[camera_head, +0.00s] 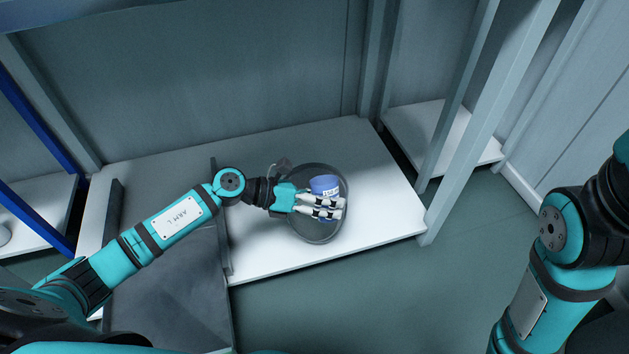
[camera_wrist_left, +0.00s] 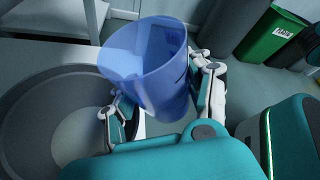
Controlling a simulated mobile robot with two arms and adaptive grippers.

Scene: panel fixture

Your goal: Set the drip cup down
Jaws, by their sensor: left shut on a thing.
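The drip cup is a blue, see-through cup (camera_head: 323,185) with a white label, in the head view over a round dark tray (camera_head: 318,233) on the white shelf. My left gripper (camera_head: 328,208) is shut on the cup. In the left wrist view the cup (camera_wrist_left: 150,65) stands between the two fingers (camera_wrist_left: 160,105), its open top showing, slightly tilted in the picture. The round tray (camera_wrist_left: 30,110) lies at the left there. I cannot tell whether the cup touches the tray. My right arm shows at the right of the head view, but its gripper is out of frame.
A grey upright post (camera_head: 480,125) stands to the right and a grey panel (camera_head: 200,75) behind. A green bin (camera_wrist_left: 272,38) shows at the upper right of the left wrist view.

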